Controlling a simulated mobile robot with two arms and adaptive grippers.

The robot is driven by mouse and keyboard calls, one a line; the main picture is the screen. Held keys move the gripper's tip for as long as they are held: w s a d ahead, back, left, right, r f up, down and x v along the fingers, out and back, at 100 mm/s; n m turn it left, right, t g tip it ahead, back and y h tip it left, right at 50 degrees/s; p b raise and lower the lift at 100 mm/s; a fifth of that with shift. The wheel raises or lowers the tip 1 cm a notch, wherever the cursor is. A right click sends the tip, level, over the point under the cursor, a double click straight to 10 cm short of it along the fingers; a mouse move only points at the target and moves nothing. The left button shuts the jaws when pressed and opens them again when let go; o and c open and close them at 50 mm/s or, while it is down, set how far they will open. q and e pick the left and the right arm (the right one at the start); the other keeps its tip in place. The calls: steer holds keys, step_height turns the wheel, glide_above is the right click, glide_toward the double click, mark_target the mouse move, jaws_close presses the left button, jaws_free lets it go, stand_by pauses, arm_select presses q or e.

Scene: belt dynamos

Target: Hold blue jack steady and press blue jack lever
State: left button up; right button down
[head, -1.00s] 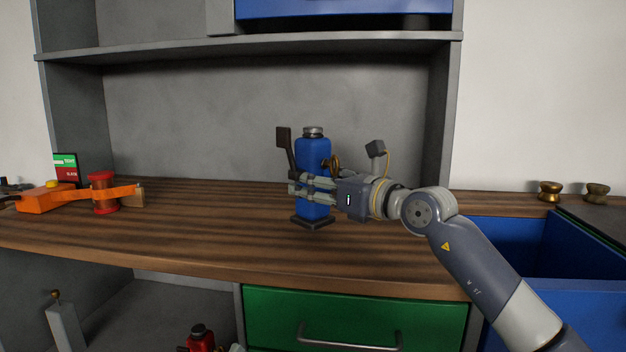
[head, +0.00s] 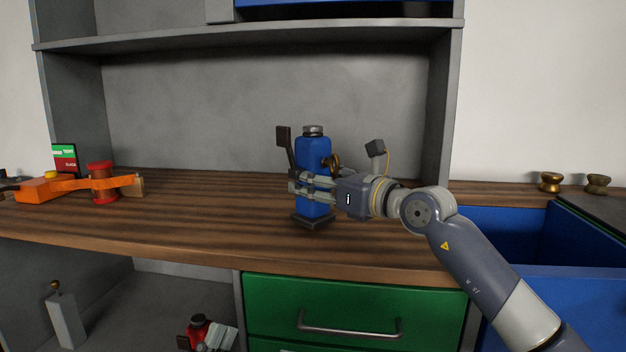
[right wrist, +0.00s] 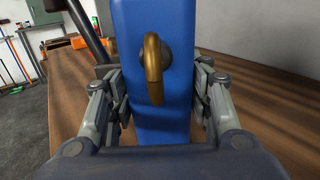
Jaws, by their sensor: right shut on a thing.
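The blue jack (head: 313,152) is upright over the wooden counter in the head view, with a metal cap on top and a dark base. I cannot tell whether its base touches the wood. Its dark lever (head: 285,145) rises at its left side and ends in a brown pad. My right gripper (head: 312,192) comes from the right and is shut around the lower body of the jack. The right wrist view shows the blue body (right wrist: 150,85) between both fingers, with a brass hook (right wrist: 154,68) on its face. My left gripper is not in view.
An orange tool (head: 45,188) and a red spool-like thing (head: 103,183) are on the counter at left. A green drawer (head: 350,315) is below the front edge, a blue bin (head: 560,300) at right. The counter between orange tool and jack is clear.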

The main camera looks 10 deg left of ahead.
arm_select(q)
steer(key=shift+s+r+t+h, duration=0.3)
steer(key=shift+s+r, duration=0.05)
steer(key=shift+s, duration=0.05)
arm_select(e)
steer(key=shift+f, duration=0.1)
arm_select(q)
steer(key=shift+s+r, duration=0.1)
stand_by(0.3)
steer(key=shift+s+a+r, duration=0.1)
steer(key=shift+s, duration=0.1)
arm_select(e)
steer(key=shift+f, duration=0.15)
stand_by(0.5)
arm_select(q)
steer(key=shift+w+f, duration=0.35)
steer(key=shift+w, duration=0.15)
arm_select(e)
steer(key=shift+f, duration=0.1)
stand_by(0.9)
